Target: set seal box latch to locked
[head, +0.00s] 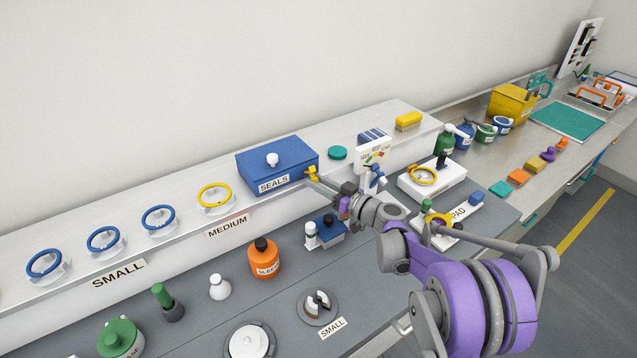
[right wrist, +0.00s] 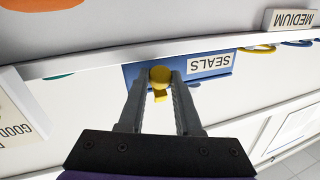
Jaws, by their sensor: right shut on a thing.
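The blue seal box (head: 290,158), labelled SEALS, sits on the raised shelf with its lid down and a white knob on top. Its yellow latch (head: 311,172) is at the right end of the front face. My right gripper (head: 315,180) reaches the latch from the right and is shut on it. In the right wrist view the latch's round yellow knob (right wrist: 160,77) lies between the two fingertips, with the blue box front (right wrist: 137,72) behind. I cannot tell which setting the latch is in. My left gripper is not in view.
A teal disc (head: 337,153) and a white GOOD gauge card (head: 373,155) stand right of the box. A yellow ring on a stand (head: 214,195) is to its left. An orange bottle (head: 263,258) and a small blue box (head: 328,230) stand on the lower bench.

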